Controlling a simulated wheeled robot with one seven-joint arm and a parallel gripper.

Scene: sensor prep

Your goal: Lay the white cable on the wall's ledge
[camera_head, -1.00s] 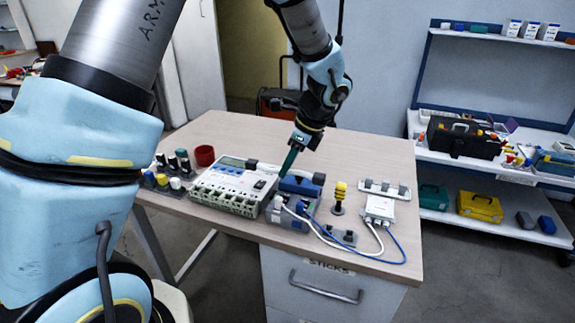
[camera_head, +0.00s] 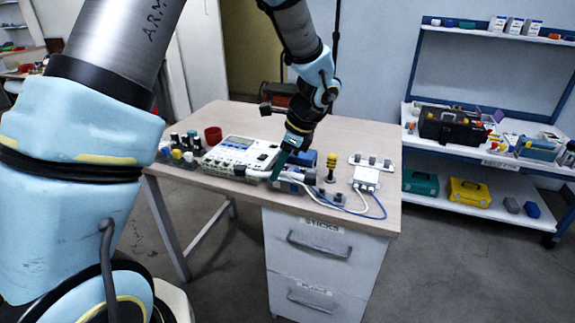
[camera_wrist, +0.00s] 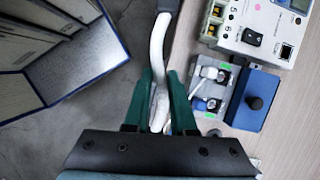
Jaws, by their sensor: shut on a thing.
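My gripper (camera_wrist: 162,98) has green fingers shut on the white cable (camera_wrist: 157,52). In the wrist view the cable runs up from between the fingers to a dark end piece, over the floor beside the table edge. In the head view my gripper (camera_head: 278,170) is low near the front edge of the table, at the grey-and-blue terminal unit. A white stretch of cable shows beside it there, but its exact path is unclear. I cannot make out the wall's ledge for certain in either view.
A white meter unit (camera_head: 238,157) stands left of my gripper, with a red cup (camera_head: 213,134) behind. Right are a yellow-black post (camera_head: 331,166) and a white box (camera_head: 366,178) with white and blue leads.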

